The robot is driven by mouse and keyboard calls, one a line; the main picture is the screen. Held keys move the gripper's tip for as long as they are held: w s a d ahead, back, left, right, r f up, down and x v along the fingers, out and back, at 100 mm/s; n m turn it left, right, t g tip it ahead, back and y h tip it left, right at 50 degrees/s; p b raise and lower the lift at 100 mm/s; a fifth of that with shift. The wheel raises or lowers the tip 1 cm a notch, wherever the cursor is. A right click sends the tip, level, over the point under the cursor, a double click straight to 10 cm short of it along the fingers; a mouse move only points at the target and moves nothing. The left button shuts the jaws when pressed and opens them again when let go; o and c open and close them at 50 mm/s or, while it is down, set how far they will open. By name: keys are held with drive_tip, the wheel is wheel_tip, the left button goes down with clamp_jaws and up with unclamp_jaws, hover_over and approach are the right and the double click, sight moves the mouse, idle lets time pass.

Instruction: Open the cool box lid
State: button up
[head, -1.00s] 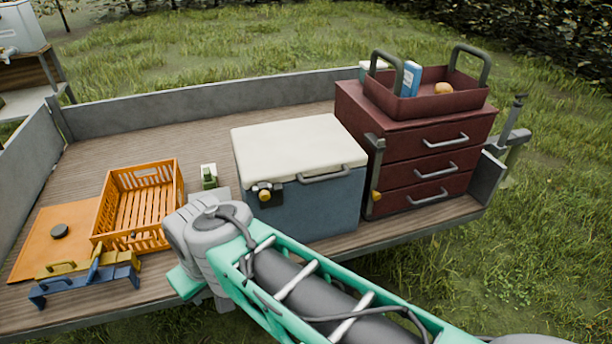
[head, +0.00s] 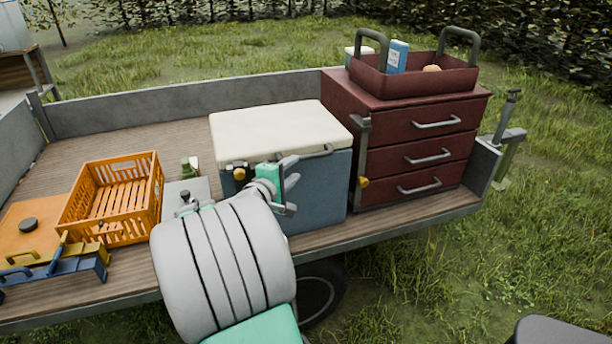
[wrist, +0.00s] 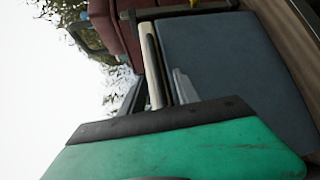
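The cool box has a blue-grey body (head: 325,190) and a cream lid (head: 275,130), which lies closed on top. A dark handle (head: 318,152) runs along the lid's front edge. A dark latch with a yellow knob (head: 239,173) is on the front left. My gripper (head: 290,184) is in front of the box, just below the lid's front edge. In the wrist view my gripper (wrist: 158,92) is open, with one finger on each side of the cream lid edge (wrist: 154,85) as seen. The body (wrist: 225,70) fills the right. I cannot tell whether the fingers touch anything.
A dark red drawer cabinet (head: 415,155) stands close on the box's right, with a handled tray (head: 410,80) on top. An orange crate (head: 112,198) and blue and yellow tools (head: 60,262) lie left on the trailer bed (head: 120,140). Low grey walls edge the trailer.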

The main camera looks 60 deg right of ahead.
sight(305, 159)
drive_tip(key=d, duration=0.8)
drive_tip(key=shift+s+f+p, duration=0.25)
drive_tip(key=shift+p, duration=0.05)
drive_tip(key=shift+c, duration=0.6)
clamp_jaws()
idle(0.3)
